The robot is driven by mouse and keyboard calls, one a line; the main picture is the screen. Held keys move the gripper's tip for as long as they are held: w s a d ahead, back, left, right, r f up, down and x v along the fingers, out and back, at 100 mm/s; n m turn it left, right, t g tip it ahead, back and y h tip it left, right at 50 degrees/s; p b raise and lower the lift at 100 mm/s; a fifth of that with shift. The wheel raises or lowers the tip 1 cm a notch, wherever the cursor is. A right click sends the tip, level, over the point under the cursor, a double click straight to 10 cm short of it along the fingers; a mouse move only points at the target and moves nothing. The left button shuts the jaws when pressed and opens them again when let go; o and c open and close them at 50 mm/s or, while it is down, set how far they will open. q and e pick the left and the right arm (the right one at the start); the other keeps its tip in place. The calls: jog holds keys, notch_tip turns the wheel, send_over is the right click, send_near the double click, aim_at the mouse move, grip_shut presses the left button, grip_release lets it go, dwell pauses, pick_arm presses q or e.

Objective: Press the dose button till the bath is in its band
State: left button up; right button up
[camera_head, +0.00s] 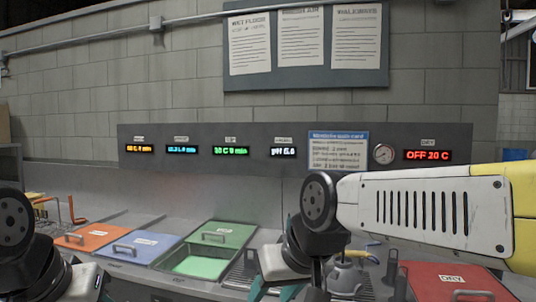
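A white readout (283,152) on the grey back panel shows a pH that looks like 5.6 or 5.8; the last digit is blurred. The green bath (203,263) stands open at the centre, its green lid (222,233) behind it. I cannot make out the dose button. My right gripper (272,288) hangs low at bottom centre, right of the green bath; its fingertips are cut off or hidden. My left gripper (98,288) is at the bottom left edge, mostly out of frame. No held object shows in either.
An orange lid (92,236) and a blue lid (140,247) lie to the left. A grey kettle-like vessel (346,277) stands beside my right wrist. A blue-headed card (338,150) and round gauge (384,154) are on the panel.

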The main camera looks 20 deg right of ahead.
pick_arm(q)
grip_shut()
dwell(1.7)
